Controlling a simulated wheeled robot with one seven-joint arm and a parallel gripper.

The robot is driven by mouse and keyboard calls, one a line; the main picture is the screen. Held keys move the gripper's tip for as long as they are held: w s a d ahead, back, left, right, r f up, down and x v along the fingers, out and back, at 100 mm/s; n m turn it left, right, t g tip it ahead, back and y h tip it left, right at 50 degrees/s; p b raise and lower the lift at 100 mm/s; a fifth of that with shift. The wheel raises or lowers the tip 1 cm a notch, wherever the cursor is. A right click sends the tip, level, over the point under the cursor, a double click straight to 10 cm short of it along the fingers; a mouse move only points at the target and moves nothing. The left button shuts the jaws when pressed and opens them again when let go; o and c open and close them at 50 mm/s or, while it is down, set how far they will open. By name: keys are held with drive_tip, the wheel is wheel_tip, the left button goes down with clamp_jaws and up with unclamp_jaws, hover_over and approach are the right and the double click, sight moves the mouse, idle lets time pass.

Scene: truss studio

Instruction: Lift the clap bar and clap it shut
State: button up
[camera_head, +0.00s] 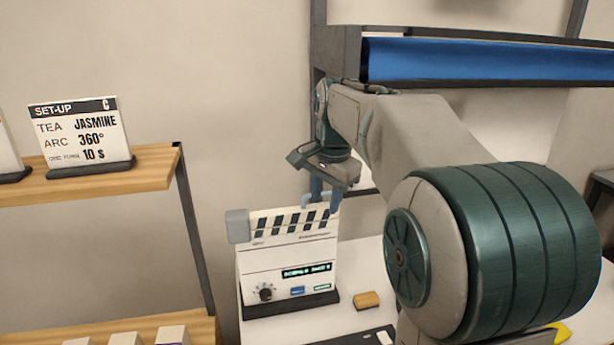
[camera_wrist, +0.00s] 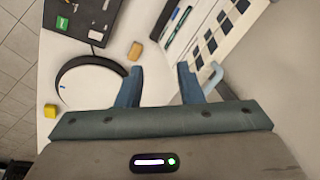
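The clapperboard (camera_head: 285,262) stands upright on a white table in the head view. Its striped clap bar (camera_head: 290,221) lies along the top edge, with a grey block at its left end. A pale blue handle (camera_head: 312,200) is at the bar's right part; it also shows in the wrist view (camera_wrist: 213,76), just right of the right finger and not between the fingers. My gripper (camera_head: 325,198) is above the bar's right end, pointing down. In the wrist view my gripper (camera_wrist: 159,86) is open with nothing held. Whether a finger touches the handle cannot be told.
A tan block (camera_head: 367,300) lies right of the board. A white round disc (camera_wrist: 90,80), a yellow cube (camera_wrist: 50,111) and a dark box (camera_wrist: 84,18) are on the table. A wooden shelf (camera_head: 150,165) with a sign card stands left; a blue-fronted beam (camera_head: 450,62) runs above.

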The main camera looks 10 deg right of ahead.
drive_tip(key=w+d+r+m+p, duration=0.35)
drive_tip(key=w+r+m, duration=0.4)
drive_tip(key=w, duration=0.45)
drive_tip(key=shift+n, duration=0.35)
drive_tip(key=x, duration=1.3)
drive_tip(key=shift+s+a+f+p, duration=0.25)
drive_tip(key=shift+f+p, duration=0.05)
drive_tip(key=shift+p, duration=0.05)
